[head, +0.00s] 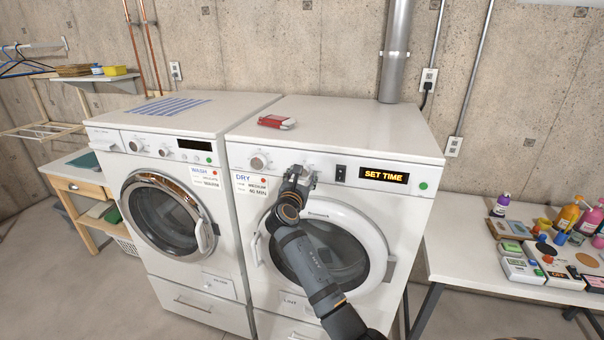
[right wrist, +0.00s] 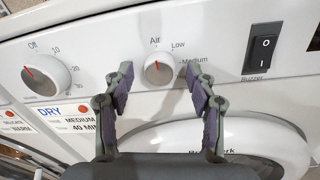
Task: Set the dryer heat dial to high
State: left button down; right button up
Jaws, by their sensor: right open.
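The dryer (head: 300,150) stands right of the washer. Its heat dial (right wrist: 158,68) is a small white knob with a red pointer, labelled Air, Low and Medium; other markings are hidden behind my right finger. The pointer is turned up toward Air. In the head view the dial is mostly hidden by my gripper. My right gripper (right wrist: 159,80) is open, with its fingertips left and right of the dial in the picture; I cannot tell whether they touch it. It also shows at the dryer panel in the head view (head: 305,175). My left gripper is not in view.
Left of the heat dial is a larger timer dial (right wrist: 45,75), pointing to Off. Right of it is a black Buzzer switch (right wrist: 262,50). The display (head: 384,176) reads SET TIME. A card (head: 250,186) reads DRY, MEDIUM, 40 MIN. A red-and-white item (head: 277,121) lies on top.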

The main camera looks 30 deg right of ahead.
jog(key=shift+c, duration=0.3)
jog(key=c, duration=1.1)
